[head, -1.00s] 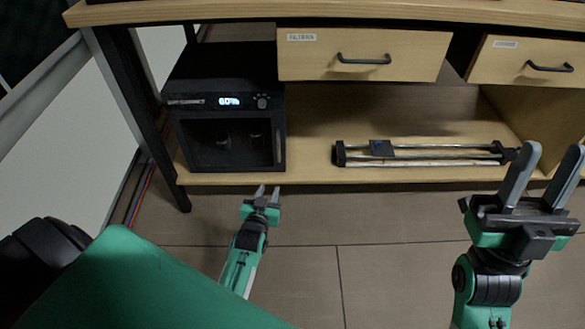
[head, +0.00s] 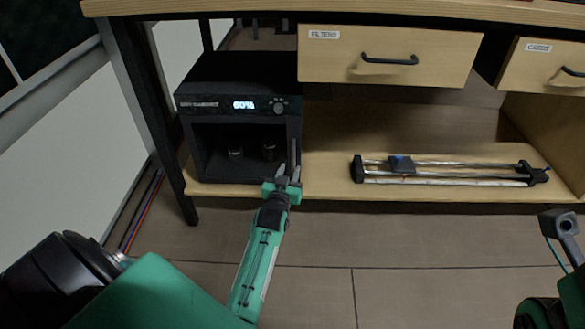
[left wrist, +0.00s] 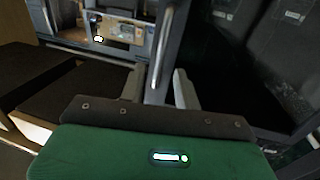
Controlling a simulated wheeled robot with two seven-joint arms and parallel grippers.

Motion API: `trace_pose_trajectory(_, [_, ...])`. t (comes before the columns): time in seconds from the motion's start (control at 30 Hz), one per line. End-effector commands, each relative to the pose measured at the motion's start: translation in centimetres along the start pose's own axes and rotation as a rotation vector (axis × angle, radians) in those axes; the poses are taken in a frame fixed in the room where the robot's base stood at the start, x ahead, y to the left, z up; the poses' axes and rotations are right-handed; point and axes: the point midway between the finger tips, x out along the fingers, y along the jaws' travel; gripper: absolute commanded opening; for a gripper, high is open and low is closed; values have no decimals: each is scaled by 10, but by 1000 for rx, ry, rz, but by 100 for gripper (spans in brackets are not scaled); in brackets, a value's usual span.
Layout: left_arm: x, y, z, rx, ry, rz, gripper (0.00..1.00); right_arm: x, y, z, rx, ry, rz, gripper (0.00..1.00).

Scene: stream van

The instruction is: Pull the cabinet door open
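The black dry cabinet (head: 239,75) stands on the lower shelf at the left, its display lit. Its dark glass front door (head: 225,168) looks shut, with two small dark items visible behind it. The door's upright bar handle (head: 293,153) is at the door's right edge. My left gripper (head: 284,174) is at the lower part of this handle. In the left wrist view the handle (left wrist: 166,40) runs down between the two fingers of my left gripper (left wrist: 158,88), which stand apart with gaps visible. Of my right arm only a part shows at the right edge; its fingers are out of view.
A wooden drawer (head: 390,62) with a black handle hangs right of the cabinet, and a second drawer (head: 545,68) is farther right. A metal rail slider (head: 450,172) lies on the shelf (head: 330,190). A black table leg (head: 150,120) stands left of the cabinet. The floor in front is clear.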

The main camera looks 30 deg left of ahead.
Motion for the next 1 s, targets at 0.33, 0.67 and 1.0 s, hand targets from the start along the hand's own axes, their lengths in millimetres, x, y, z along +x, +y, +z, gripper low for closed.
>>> trace_pose_trajectory(0.33, [42,0,1,0,1,0,32,4,3,-2,-2,36,14,36])
trace_pose_trajectory(0.67, [46,0,0,0,0,0,32,7,4,-2,-2,37,15,36])
trace_pose_trajectory(1.0, [46,0,0,0,0,0,0,7,3,-2,-2,38,15,36])
